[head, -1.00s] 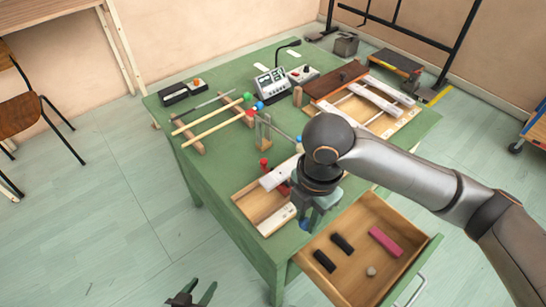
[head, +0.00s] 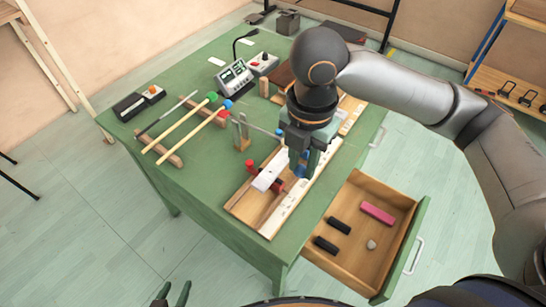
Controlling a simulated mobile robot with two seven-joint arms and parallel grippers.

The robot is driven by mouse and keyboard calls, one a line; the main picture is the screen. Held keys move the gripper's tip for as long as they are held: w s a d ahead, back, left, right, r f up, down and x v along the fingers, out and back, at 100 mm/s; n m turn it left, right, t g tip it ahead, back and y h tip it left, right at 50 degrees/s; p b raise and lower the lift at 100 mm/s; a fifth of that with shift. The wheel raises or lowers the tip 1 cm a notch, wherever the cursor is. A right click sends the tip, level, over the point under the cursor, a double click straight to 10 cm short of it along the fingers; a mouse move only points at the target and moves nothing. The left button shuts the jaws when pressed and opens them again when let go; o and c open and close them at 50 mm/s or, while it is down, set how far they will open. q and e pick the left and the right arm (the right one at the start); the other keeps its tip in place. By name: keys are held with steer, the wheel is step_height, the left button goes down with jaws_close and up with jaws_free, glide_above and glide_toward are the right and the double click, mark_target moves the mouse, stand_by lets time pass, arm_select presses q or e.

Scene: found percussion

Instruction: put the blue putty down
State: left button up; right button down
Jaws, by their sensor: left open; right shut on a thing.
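The blue putty (head: 301,170) is a small blue piece, mostly hidden between the fingers of my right gripper (head: 303,160). That gripper is shut on it, pointing down over the near wooden frame (head: 238,208) on the green table. I cannot tell whether the putty touches the frame or the white bar (head: 290,205) below. A short white block (head: 269,171) and red pieces (head: 249,165) are just left of the gripper. My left gripper (head: 172,296) is open and empty at the bottom edge, away from the table.
The green table (head: 190,180) carries mallets on a wooden rack (head: 170,158), a grey device (head: 233,77) and a small wooden stand (head: 241,135). The open drawer (head: 345,262) holds a pink bar (head: 377,213), dark blocks (head: 338,225) and a grey lump (head: 371,244). The table's front left is bare.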

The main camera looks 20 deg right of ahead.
steer(key=w+f, duration=0.3)
steer(key=w, duration=0.3)
glide_above(277, 165)
steer(key=f, duration=0.3)
steer(key=s+f+b, duration=0.1)
steer(key=f, duration=0.1)
steer(key=shift+w+f, duration=0.55)
steer(key=shift+f, duration=1.5)
steer(key=c, duration=0.7)
jaws_free()
steer(key=shift+f, duration=0.1)
step_height(277, 165, up, 12)
steer(key=shift+r+p, duration=0.15)
steer(key=shift+p, duration=0.2)
